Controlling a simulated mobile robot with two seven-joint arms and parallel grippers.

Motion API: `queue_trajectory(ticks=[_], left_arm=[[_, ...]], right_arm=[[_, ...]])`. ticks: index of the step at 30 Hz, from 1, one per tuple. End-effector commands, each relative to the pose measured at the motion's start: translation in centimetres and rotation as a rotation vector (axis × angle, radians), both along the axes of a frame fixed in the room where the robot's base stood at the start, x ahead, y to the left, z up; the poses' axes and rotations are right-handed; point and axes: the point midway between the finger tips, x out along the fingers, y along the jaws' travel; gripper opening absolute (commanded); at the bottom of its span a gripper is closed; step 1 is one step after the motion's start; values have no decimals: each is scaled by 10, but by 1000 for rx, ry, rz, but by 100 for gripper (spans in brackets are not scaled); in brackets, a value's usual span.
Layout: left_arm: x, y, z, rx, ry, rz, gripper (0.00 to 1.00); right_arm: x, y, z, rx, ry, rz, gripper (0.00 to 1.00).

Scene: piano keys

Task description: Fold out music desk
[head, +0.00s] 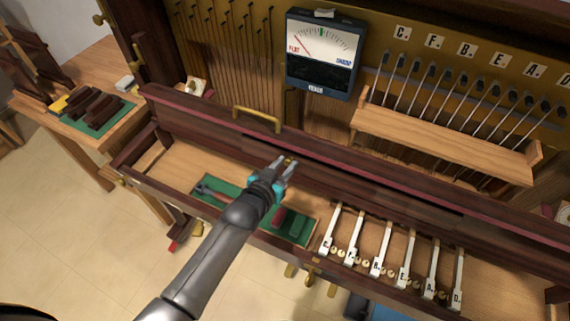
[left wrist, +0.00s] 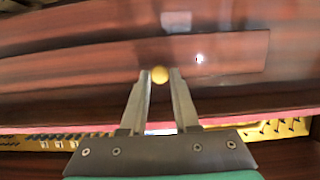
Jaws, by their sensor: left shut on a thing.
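The music desk (head: 345,172) is a long dark reddish wood panel across the piano, above the key bed. It fills the upper part of the left wrist view (left wrist: 80,85). A small round brass knob (left wrist: 159,75) sits on its face. My left gripper (head: 288,163) reaches the panel from the front. In the left wrist view its two fingers (left wrist: 160,88) stand on either side of the knob and are shut on it. In the head view the fingers mostly cover the knob. My right gripper is not in view.
A brass handle (head: 258,119) stands on the rail behind. Below my arm lie a green mat (head: 298,229) with tools and several white lettered keys (head: 405,258). A tuning meter (head: 322,55) hangs above, beside a wooden rack (head: 440,140) of hammers. A side table (head: 135,120) stands left.

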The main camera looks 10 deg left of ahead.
Motion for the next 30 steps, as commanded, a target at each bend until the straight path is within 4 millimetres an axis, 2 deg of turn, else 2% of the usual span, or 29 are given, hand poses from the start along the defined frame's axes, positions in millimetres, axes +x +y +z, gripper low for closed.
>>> queue_trajectory(ticks=[8,24,30], left_arm=[[-7,3,-12,-37,-114,0,0],[-21,7,-31,-139,-427,-1,0],[-24,8,-35,-164,-504,-1,0]], right_arm=[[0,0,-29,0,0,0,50],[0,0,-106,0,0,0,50],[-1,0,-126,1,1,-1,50]])
